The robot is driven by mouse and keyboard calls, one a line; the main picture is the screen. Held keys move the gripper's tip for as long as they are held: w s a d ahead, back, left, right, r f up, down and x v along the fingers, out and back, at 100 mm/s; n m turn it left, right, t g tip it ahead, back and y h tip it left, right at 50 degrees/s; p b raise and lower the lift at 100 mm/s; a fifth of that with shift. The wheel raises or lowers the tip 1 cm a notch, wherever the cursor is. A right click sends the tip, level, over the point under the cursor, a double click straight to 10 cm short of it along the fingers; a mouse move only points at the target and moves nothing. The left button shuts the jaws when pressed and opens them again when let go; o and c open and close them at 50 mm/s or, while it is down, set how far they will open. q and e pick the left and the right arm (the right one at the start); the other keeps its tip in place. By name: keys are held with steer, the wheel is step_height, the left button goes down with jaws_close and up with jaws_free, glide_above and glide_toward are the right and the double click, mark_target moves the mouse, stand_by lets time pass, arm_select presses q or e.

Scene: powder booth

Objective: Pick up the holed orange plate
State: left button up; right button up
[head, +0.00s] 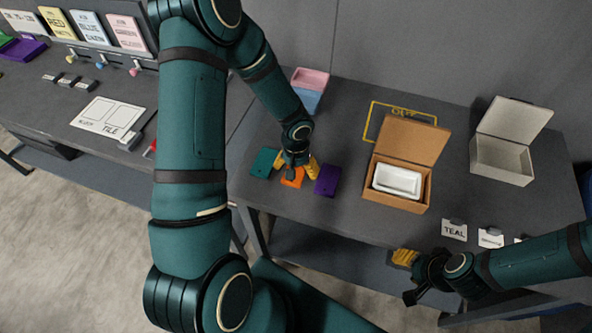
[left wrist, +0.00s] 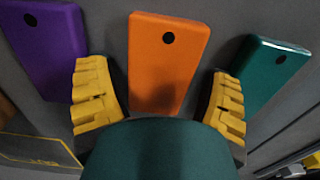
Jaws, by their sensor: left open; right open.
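The holed orange plate (head: 291,179) lies on the grey table, mostly hidden under my left gripper in the head view. In the left wrist view the orange plate (left wrist: 166,60) shows its dark hole near the far end. My left gripper (head: 295,170) is open, with its yellow fingers (left wrist: 160,105) on either side of the plate's near end. I cannot tell whether they touch it. A purple plate (head: 327,180) and a teal plate (head: 264,162) lie on either side of the orange one, each with a hole. My right gripper (head: 408,278) is open and empty, low in front of the table edge.
A brown open box (head: 408,150) with a white tray (head: 398,180) stands right of the plates. A grey open box (head: 503,155) is further right. Labels (head: 454,230) lie near the front edge.

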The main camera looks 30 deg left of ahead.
arm_select(q)
steer(key=c, duration=1.1)
steer(key=shift+r, duration=0.1)
step_height(320, 180, up, 10)
steer(key=shift+f+p, duration=0.1)
steer(key=shift+p, duration=0.35)
